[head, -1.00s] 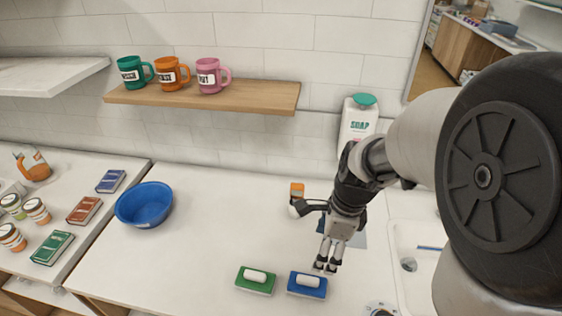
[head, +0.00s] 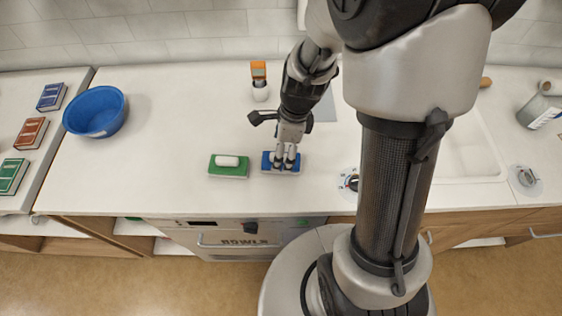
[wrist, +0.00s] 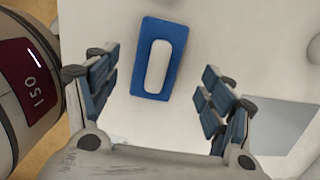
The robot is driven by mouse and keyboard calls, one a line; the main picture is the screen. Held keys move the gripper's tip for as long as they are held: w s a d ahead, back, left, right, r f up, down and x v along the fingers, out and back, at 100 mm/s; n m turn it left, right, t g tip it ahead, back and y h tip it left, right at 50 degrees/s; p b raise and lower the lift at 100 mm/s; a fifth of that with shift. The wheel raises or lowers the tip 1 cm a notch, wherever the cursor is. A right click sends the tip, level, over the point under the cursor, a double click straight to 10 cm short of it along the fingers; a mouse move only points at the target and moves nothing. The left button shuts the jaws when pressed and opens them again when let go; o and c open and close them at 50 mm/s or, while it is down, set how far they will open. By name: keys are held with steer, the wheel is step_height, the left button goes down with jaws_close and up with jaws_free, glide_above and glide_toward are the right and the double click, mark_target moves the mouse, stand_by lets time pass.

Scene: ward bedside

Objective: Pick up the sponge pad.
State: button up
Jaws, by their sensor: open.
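A blue sponge pad (head: 267,167) with a white bar handle on top lies flat on the white counter. A green pad (head: 229,172) with the same kind of white handle lies just left of it. My gripper (head: 284,166) points down over the blue pad, and its fingers hide part of it. In the wrist view the blue pad (wrist: 158,66) shows whole, ahead of and between my two open fingers (wrist: 160,78), clear of both. Its long side runs roughly along the fingers. Whether the fingertips touch it in the head view, I cannot tell.
A white bottle with an orange top (head: 259,80) stands behind the pads. A blue bowl (head: 95,111) stands at the left. A knob (head: 351,182) and a sink (head: 468,150) are to the right. The counter between bowl and green pad is clear.

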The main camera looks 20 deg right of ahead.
mark_target(268, 158)
steer(key=f, duration=0.1)
steer(key=f+b, duration=0.1)
steer(key=f, duration=0.1)
steer(key=shift+s+a+f+b, duration=0.1)
steer(key=shift+a+f+b, duration=0.1)
steer(key=shift+a+b, duration=0.1)
steer(key=shift+f, duration=0.35)
steer(key=shift+r, duration=0.1)
steer(key=shift+c, duration=0.2)
steer(key=c, duration=1.1)
